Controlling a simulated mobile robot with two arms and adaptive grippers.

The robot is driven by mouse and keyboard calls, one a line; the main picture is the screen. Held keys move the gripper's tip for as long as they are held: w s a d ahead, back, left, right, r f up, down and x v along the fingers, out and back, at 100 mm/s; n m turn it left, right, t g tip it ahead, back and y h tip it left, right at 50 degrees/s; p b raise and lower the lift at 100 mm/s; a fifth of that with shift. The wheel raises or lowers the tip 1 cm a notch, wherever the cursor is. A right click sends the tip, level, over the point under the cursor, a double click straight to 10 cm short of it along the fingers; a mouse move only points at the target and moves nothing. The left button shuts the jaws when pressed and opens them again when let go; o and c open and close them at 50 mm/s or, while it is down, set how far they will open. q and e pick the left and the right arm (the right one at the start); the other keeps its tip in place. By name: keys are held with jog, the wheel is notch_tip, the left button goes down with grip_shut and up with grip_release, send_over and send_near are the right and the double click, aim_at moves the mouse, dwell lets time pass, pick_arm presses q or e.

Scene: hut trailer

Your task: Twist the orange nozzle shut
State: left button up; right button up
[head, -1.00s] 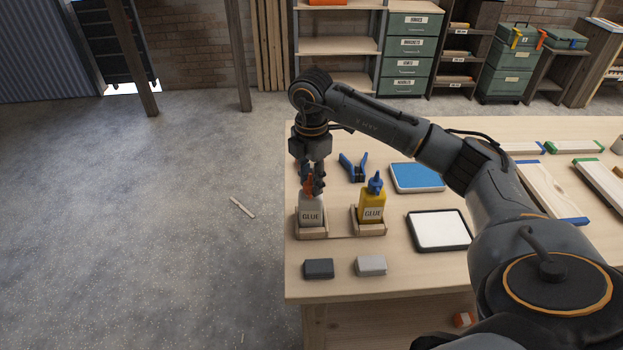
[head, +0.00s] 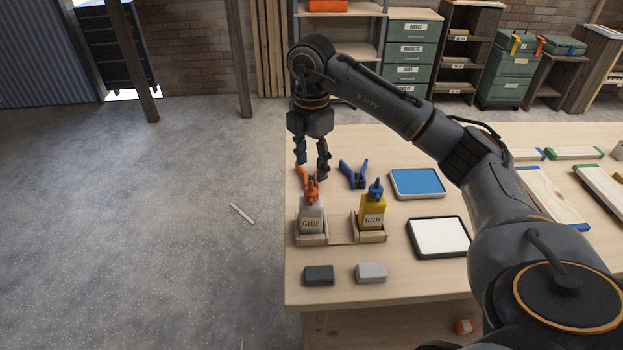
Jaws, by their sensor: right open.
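The orange nozzle (head: 312,189) tops a grey-white glue bottle (head: 311,216), which stands upright in a small wooden holder (head: 313,240) near the table's left edge. My right gripper (head: 311,174) is open, pointing down above and just behind the nozzle. It holds nothing and appears clear of the nozzle. Whether the nozzle is fully turned shut cannot be told at this size. My left gripper is not in view.
A yellow glue bottle (head: 372,213) with a blue nozzle stands close to the right. Blue clamps (head: 353,175), a blue pad (head: 417,182) and a white pad (head: 438,237) lie nearby. Dark (head: 319,275) and light grey blocks (head: 371,272) lie in front.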

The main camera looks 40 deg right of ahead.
notch_tip(320, 180, up, 5)
jog(key=shift+f, duration=0.1)
dwell(0.7)
